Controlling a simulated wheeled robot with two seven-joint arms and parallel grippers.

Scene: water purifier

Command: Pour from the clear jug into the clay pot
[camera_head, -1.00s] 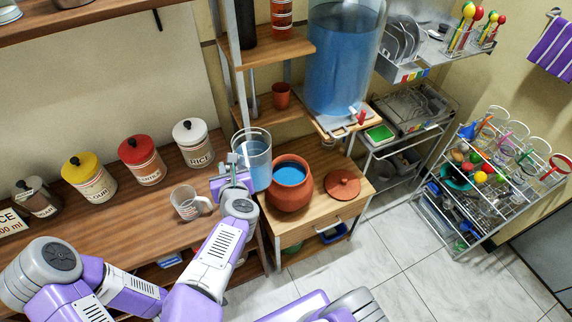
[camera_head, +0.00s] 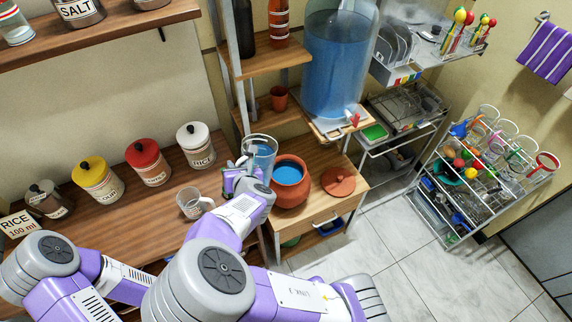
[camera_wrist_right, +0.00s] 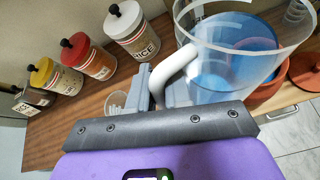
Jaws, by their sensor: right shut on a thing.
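The clear jug (camera_head: 262,147) holds blue water and stands roughly upright, just left of the clay pot's rim. My right gripper (camera_head: 243,176) is shut on the jug's handle. In the right wrist view, the gripper's fingers (camera_wrist_right: 160,90) are around the white handle, and the clear jug (camera_wrist_right: 235,35) rises in front. The round clay pot (camera_head: 289,192) stands on a small wooden cabinet, open, with blue water inside. It is partly hidden behind the jug in the right wrist view (camera_wrist_right: 268,95). My left gripper is out of view.
The pot's lid (camera_head: 338,181) lies right of the pot on the cabinet (camera_head: 325,208). A glass measuring cup (camera_head: 190,205) and several canisters stand on the left counter (camera_head: 120,232). A large water dispenser (camera_head: 335,65) is behind. Dish racks are at the right; the tiled floor is clear.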

